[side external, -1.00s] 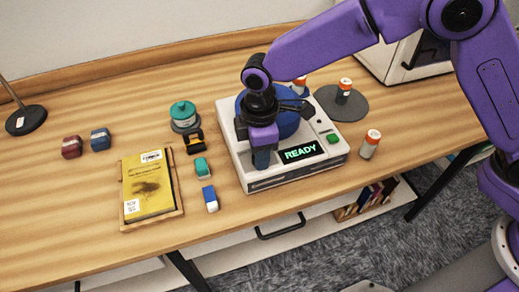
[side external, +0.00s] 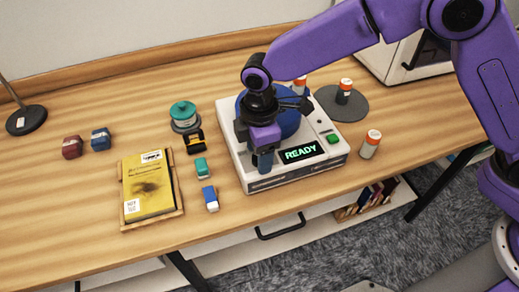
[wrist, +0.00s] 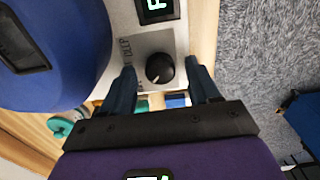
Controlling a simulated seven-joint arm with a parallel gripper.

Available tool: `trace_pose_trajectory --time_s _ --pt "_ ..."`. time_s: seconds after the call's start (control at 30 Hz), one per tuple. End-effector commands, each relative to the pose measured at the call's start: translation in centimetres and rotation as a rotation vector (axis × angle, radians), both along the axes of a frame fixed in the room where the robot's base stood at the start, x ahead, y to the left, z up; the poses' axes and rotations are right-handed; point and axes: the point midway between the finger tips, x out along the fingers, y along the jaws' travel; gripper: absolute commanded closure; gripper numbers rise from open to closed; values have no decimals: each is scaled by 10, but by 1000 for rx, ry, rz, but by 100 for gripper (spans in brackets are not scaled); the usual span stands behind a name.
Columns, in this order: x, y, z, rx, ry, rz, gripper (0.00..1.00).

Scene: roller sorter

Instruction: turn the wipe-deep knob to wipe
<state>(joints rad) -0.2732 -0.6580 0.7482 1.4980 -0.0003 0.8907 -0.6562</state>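The white machine (side external: 232,150) stands on the table with a lit screen (side external: 301,152) reading READY. Its black round knob (wrist: 160,68) shows in the wrist view on a grey panel, with a light pointer line on its face. The lettering DEEP is readable left of the knob; other lettering is partly hidden by a finger. My gripper (side external: 263,163) points down over the machine's front left part and hides the knob in the side view. In the wrist view its two fingers are apart, one on each side of the knob, with visible gaps.
A blue round part (side external: 286,120) is on the machine, behind my gripper. A green button (side external: 333,138) is right of the screen. A yellow book (side external: 148,186), small erasers (side external: 210,198) and a teal-lidded jar (side external: 183,112) lie left. A pill bottle (side external: 370,144) stands right.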

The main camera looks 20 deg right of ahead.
Motion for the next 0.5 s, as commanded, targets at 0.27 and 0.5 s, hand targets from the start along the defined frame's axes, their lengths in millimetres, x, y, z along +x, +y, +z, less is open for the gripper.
trace_pose_trajectory --time_s 0.27,0.5 --pt "0 0 3 -2 1 -1 39" --pt "0 0 37 3 -2 -1 39"
